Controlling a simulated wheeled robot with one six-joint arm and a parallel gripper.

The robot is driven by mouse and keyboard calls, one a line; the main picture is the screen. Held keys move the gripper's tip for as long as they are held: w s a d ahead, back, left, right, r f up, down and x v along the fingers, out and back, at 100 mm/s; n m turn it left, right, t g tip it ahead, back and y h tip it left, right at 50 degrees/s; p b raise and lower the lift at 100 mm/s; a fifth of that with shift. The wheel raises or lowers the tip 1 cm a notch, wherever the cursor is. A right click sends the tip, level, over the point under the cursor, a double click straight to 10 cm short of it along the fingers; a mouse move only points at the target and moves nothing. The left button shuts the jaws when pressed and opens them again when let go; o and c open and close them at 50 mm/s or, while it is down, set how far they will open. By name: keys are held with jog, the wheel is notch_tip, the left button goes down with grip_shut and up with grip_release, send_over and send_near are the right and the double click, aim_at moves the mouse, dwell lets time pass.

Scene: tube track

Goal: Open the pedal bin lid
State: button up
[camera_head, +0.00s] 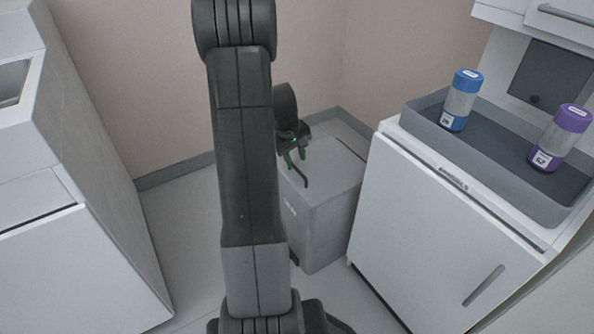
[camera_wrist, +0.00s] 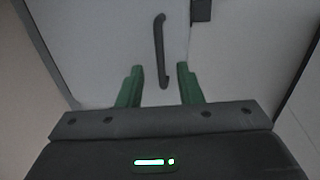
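The grey pedal bin (camera_head: 325,220) stands on the floor between the two white cabinets. Its lid (camera_head: 338,160) appears shut and flat on top. A dark bar handle (camera_head: 299,176) sits at the lid's near edge; it also shows in the wrist view (camera_wrist: 159,50). My gripper (camera_head: 295,157) is over the lid near the handle, with its green fingers apart. In the wrist view, the open gripper (camera_wrist: 158,72) has a fingertip on each side of the handle's lower end, with gaps between. My arm hides part of the bin's left side. A dark pedal shows low at the bin's front.
A white cabinet (camera_head: 430,230) stands close to the bin's right, with a grey tray (camera_head: 425,125) holding a blue-capped bottle (camera_head: 461,100) and a purple-capped bottle (camera_head: 560,138). Another white cabinet (camera_head: 75,220) is at left. Walls are behind the bin. Floor (camera_head: 190,230) left of the bin is clear.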

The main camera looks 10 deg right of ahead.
jog(key=shift+w+d+f+b, duration=0.1)
jog(key=shift+d+f+b, duration=0.15)
jog(key=shift+f, duration=0.8)
jog(key=shift+w+d+f+b, duration=0.15)
jog(key=shift+f+b, duration=0.1)
jog(key=shift+f, duration=0.75)
jog(key=shift+s, duration=0.1)
jog(key=shift+c, duration=0.3)
grip_shut()
